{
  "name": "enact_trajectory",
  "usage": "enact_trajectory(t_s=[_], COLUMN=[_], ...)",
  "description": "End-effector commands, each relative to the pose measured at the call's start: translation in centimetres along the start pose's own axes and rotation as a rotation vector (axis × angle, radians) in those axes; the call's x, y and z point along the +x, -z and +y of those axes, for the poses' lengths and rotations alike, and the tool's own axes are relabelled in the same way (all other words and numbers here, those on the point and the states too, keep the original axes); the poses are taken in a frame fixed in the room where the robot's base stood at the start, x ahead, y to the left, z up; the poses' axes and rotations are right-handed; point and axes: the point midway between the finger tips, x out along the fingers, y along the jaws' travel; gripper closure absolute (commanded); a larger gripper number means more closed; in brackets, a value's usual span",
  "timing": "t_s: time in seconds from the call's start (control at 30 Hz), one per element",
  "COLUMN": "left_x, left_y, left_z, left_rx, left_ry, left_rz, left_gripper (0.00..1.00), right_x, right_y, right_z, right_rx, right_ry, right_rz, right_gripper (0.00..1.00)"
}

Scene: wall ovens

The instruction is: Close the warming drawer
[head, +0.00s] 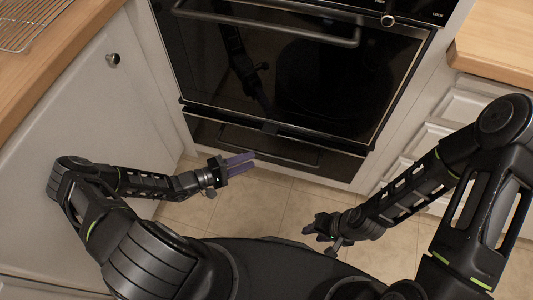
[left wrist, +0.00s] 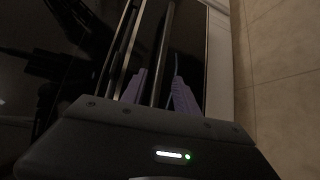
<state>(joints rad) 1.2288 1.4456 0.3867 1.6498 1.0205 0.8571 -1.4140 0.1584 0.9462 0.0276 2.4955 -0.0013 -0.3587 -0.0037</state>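The warming drawer (head: 335,164) is the low black front under the oven, with a thin bar handle (head: 268,146). I cannot tell how far it stands out. My left gripper (head: 250,158) has purple fingers and is just in front of the drawer, near its lower edge. In the left wrist view, its fingers (left wrist: 160,88) are apart, and a long dark bar (left wrist: 163,50), apparently the drawer handle, runs in line between them. Contact is not clear. My right gripper (head: 312,226) hangs low over the floor, away from the drawer; its finger opening is unclear.
The black oven door (head: 290,75) with its bar handle (head: 265,28) is above the drawer. A white cabinet (head: 90,120) stands at left, and white drawers (head: 465,105) at right. A wire rack (head: 25,22) lies on the left counter. The tiled floor (head: 270,205) is clear.

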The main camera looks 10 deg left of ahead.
Motion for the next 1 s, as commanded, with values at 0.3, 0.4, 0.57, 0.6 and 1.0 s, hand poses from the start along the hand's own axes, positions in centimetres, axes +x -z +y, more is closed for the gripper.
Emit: enact_trajectory(t_s=[0.3, 0.4, 0.57, 0.6, 1.0], left_x=[4.2, 5.8, 7.2, 7.4, 7.5], left_y=[-0.1, -0.1, -0.1, -0.1, -0.1], left_z=[-0.1, -0.1, -0.1, -0.1, 0.0], left_rx=[0.0, 0.0, 0.0, 0.0, 0.0], left_ry=[-0.001, 0.0, 0.001, 0.001, 0.001], left_rz=[-0.004, -0.003, -0.003, -0.002, -0.002], left_gripper=[0.64, 0.64, 0.64, 0.64, 0.75], right_x=[0.4, 0.6, 0.7, 0.7, 0.7], right_y=[0.0, 0.0, 0.0, 0.0, 0.0], right_z=[0.2, 0.2, 0.3, 0.3, 0.3], right_rx=[0.0, 0.0, 0.0, 0.0, 0.0], right_ry=[0.0, 0.0, 0.0, 0.0, 0.0], right_rz=[0.0, 0.0, 0.0, 0.0, 0.0], right_gripper=[0.64, 0.64, 0.64, 0.64, 0.64])
